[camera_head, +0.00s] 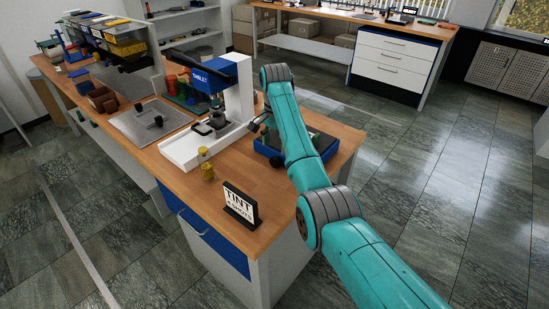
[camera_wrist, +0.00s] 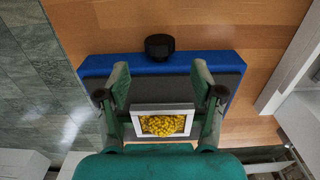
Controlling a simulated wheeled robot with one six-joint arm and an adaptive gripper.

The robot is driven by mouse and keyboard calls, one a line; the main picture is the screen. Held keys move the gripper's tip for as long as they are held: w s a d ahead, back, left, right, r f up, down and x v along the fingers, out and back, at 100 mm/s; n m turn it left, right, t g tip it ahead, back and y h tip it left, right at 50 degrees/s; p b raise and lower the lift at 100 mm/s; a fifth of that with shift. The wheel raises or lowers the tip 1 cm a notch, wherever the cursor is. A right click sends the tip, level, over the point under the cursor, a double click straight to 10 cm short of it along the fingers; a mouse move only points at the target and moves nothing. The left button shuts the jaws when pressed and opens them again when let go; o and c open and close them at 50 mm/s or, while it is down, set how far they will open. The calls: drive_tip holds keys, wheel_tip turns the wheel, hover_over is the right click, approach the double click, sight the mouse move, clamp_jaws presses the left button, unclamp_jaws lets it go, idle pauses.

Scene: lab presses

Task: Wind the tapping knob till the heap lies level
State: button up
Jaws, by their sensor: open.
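A black round tapping knob (camera_wrist: 159,46) stands at the far edge of a blue-sided unit (camera_wrist: 210,61) with a dark grey top. In the wrist view, yellow granules (camera_wrist: 162,125) lie heaped in a white-framed tray (camera_wrist: 163,107) on it; how level they are is hard to tell. My gripper (camera_wrist: 160,80) is open and empty, its green fingers wide apart over the unit. The knob lies beyond the fingertips, between their lines and apart from both. In the head view the blue unit (camera_head: 266,150) is partly behind my arm, and the gripper is mostly hidden.
A white press with a blue head (camera_head: 211,78) stands left of the unit in the head view. Small yellow containers (camera_head: 206,168) and a TINT sign (camera_head: 240,203) stand on the wooden bench (camera_head: 265,192). Bare wood surrounds the knob's far side.

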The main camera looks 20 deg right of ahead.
sight(275, 158)
wheel_tip(275, 158, down, 7)
drive_tip(key=shift+r, duration=0.15)
drive_tip(key=c, duration=1.1)
